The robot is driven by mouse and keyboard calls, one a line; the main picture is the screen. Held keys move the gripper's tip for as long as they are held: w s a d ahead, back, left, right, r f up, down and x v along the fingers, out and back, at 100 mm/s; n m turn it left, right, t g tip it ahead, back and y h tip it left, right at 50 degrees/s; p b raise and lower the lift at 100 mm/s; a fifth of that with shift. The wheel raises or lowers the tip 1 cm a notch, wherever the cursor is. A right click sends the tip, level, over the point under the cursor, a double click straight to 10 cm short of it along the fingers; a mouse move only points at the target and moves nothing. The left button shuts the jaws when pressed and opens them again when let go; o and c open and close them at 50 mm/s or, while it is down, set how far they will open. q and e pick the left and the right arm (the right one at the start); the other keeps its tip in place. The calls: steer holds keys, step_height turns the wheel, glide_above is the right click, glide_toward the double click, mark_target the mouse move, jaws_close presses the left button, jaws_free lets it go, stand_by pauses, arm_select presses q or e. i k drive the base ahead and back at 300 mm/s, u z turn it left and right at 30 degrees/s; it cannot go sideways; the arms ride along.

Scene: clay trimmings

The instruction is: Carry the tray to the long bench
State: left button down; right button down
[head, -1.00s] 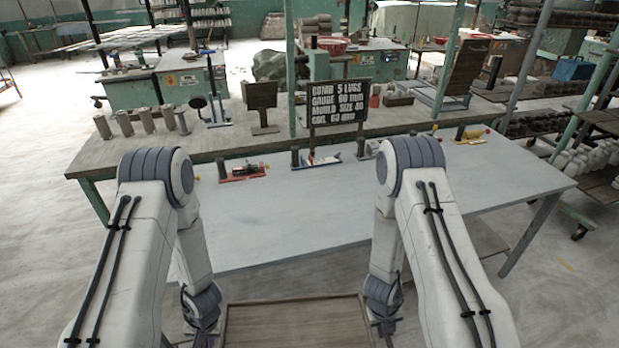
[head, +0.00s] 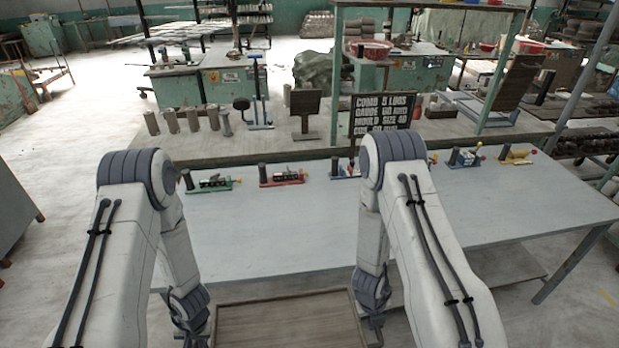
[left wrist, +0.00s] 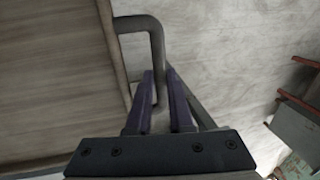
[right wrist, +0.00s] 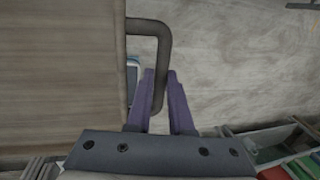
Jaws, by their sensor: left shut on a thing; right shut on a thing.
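The wooden tray (head: 288,322) is at the bottom middle of the head view, between my two arms and in front of the grey bench. Its front part is cut off by the picture edge. My left gripper (left wrist: 160,88) is shut on the tray's dark bent handle (left wrist: 140,24) in the left wrist view. My right gripper (right wrist: 158,86) is shut on the other handle (right wrist: 150,27) in the right wrist view. The long grey-topped bench (head: 270,235) spans the middle of the head view, beyond the tray.
Several small coloured tools, such as a green one (head: 213,185) and a red one (head: 282,178), line the bench's back edge. A black lettered sign (head: 383,112) stands behind, partly hidden by my right arm. The bench's near middle is clear.

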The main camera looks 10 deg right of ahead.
mark_target(280, 230)
steer(key=i, duration=1.4)
